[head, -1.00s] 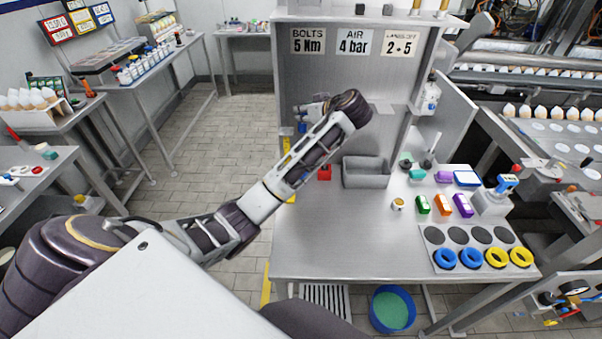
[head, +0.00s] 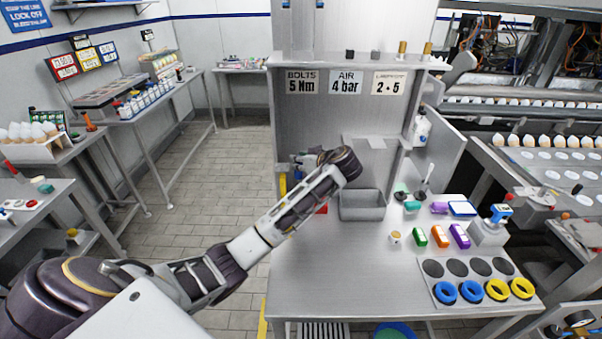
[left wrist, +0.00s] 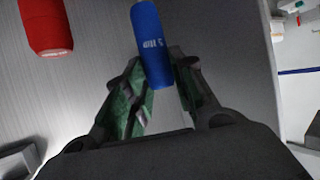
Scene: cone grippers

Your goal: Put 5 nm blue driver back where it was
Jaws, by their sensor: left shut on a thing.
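The blue driver (left wrist: 152,45), with white "5 nm" lettering, shows in the left wrist view between the green-padded fingers of my left gripper (left wrist: 165,88). The gripper is shut on it. In the head view my left gripper (head: 304,163) is at the left side of the bench's back panel, partly hidden by my forearm. The driver can hardly be made out there. A red driver (left wrist: 46,28) shows at the upper left of the wrist view, apart from the gripper. A red patch (head: 322,209) shows under my forearm in the head view. My right gripper is out of view.
A grey bin (head: 362,207) stands right of my left wrist. Green, orange and purple blocks, plus blue and yellow rings (head: 445,292), occupy the bench's right side. The bench's front left (head: 335,280) is clear. A signed back panel (head: 345,115) rises behind.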

